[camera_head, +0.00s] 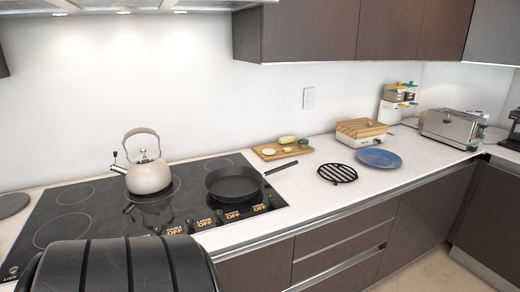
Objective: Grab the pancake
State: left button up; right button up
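I cannot make out a pancake in the head view. A black frying pan (233,185) sits on the right part of the black cooktop. Its handle points right and a little back. Its inside looks dark, and I cannot make out any food in it. A blue plate (379,158) lies on the counter at the right and looks empty. Neither of my grippers is in view.
A beige kettle (149,177) stands on the cooktop (72,224). A cutting board (268,155) with vegetables, a black trivet (337,173) and a wood-topped box (361,132) are on the counter. A toaster (451,128) stands far right. The counter's front strip is clear.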

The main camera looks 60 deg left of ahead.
aim_at(268, 152)
jog(key=k+u, duration=0.2)
jog(key=u, duration=1.3)
